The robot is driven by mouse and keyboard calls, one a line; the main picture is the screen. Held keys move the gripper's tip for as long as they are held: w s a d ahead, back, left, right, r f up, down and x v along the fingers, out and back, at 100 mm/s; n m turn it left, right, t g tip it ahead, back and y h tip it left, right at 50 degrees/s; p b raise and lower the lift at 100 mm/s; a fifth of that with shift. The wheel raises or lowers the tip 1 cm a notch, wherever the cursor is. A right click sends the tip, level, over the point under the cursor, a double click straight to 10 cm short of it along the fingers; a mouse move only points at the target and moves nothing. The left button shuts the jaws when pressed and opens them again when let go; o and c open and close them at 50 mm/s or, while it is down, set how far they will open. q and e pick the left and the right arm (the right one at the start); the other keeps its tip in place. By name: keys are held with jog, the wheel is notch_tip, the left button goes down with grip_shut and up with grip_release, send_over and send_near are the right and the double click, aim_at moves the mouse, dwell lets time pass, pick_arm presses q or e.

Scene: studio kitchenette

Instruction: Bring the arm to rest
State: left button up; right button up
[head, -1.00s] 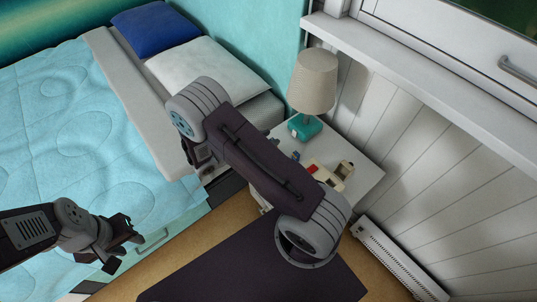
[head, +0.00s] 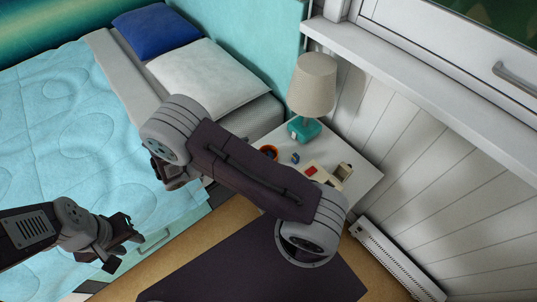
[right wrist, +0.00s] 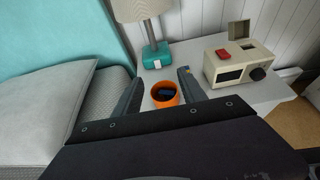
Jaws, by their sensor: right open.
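My right arm crosses the middle of the head view, with its wrist end over the bed's edge. The right gripper is mostly hidden under the arm there. In the right wrist view my right gripper (right wrist: 158,78) is open and empty, its two fingers apart. An orange cup (right wrist: 165,95) with dark contents shows between the fingers, standing on the nightstand beyond. The cup (head: 269,150) also shows in the head view, apart from the gripper. My left gripper (head: 123,244) is at the lower left above the bed's side, its fingers apart and nothing between them.
The white nightstand (head: 362,178) holds a teal lamp (head: 303,130), a cream radio-like box (head: 330,175) with a red piece on top, and a small blue item (head: 295,158). The bed (head: 60,120) fills the left. A radiator (head: 400,262) runs along the right wall.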

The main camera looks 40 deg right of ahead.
dwell(0.5)
jog(key=d+r+m+g+y, duration=0.1)
jog(key=d+r+m+g, duration=0.1)
jog(key=d+r+m, duration=0.3)
jog(key=s+a+m+g+y, duration=0.1)
jog(key=s+a+m+y, duration=0.1)
jog(key=s+m+y, duration=0.8)
jog(key=a+f+m+t+y, duration=0.1)
jog(key=a+m+t+y, duration=0.25)
jog(key=a, duration=0.35)
notch_tip(320, 180, up, 15)
jog(key=p, duration=1.5)
jog(key=shift+w+a+r+m+h+p, duration=0.15)
jog(key=shift+w+m+h+p, duration=0.1)
jog(key=shift+m+h+p, duration=0.15)
